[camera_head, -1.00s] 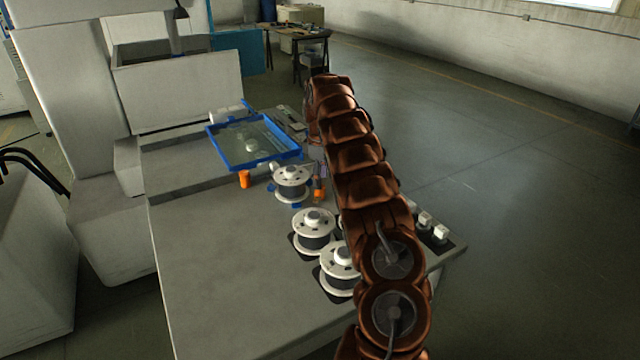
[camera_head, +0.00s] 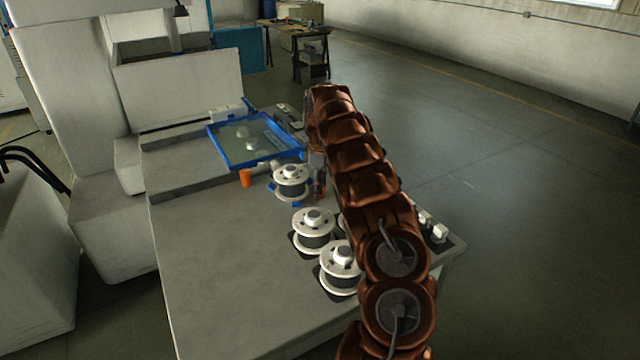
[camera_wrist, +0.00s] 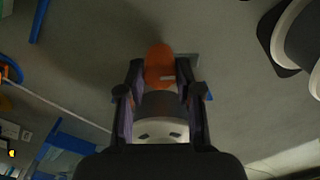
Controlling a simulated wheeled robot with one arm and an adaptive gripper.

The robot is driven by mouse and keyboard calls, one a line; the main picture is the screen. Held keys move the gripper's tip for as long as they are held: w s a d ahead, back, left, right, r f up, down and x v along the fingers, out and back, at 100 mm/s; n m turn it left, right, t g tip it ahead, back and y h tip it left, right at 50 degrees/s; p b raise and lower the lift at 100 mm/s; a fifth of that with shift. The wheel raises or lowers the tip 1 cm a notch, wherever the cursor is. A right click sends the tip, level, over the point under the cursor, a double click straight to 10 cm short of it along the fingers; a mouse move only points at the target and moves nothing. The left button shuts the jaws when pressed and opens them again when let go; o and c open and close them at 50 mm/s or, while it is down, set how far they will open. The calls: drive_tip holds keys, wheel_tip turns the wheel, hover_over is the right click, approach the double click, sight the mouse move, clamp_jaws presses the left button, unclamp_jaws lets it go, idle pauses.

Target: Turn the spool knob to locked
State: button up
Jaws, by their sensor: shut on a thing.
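The spool knob, with an orange pointer (camera_wrist: 160,66) and a grey and white body (camera_wrist: 160,128), sits between the two fingers in the wrist view. My gripper (camera_wrist: 160,95) is shut on it, one dark finger on each side, with the orange end sticking out past the fingertips. In the head view my gripper (camera_head: 317,180) is low over the bench, just right of a white spool (camera_head: 291,182) with blue pieces around its base. The arm hides most of the knob there.
Two more white spools (camera_head: 314,230) (camera_head: 341,268) stand on dark pads at the front. A blue-rimmed tray (camera_head: 225,155) lies behind, with an orange piece (camera_head: 246,178) by its near corner. White-topped items (camera_head: 440,231) stand right of my arm. The bench's left front is clear.

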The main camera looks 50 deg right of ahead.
clamp_jaws()
drive_tip(key=shift+m+b, duration=0.4)
drive_tip(key=shift+b, duration=0.1)
drive_tip(key=shift+w+a+f+m+b, duration=0.1)
drive_tip(key=shift+a+f+m+b, duration=0.05)
drive_tip(key=shift+m+b, duration=0.7)
drive_tip(key=m+b, duration=0.1)
drive_tip(key=m, duration=0.2)
drive_tip(key=shift+b, duration=0.3)
drive_tip(key=m+b, duration=0.1)
drive_tip(key=m, duration=0.3)
drive_tip(key=shift+m, duration=0.35)
drive_tip(key=shift+r+m+b, duration=0.2)
drive_tip(key=shift+m+b, duration=0.35)
drive_tip(key=shift+m, duration=0.95)
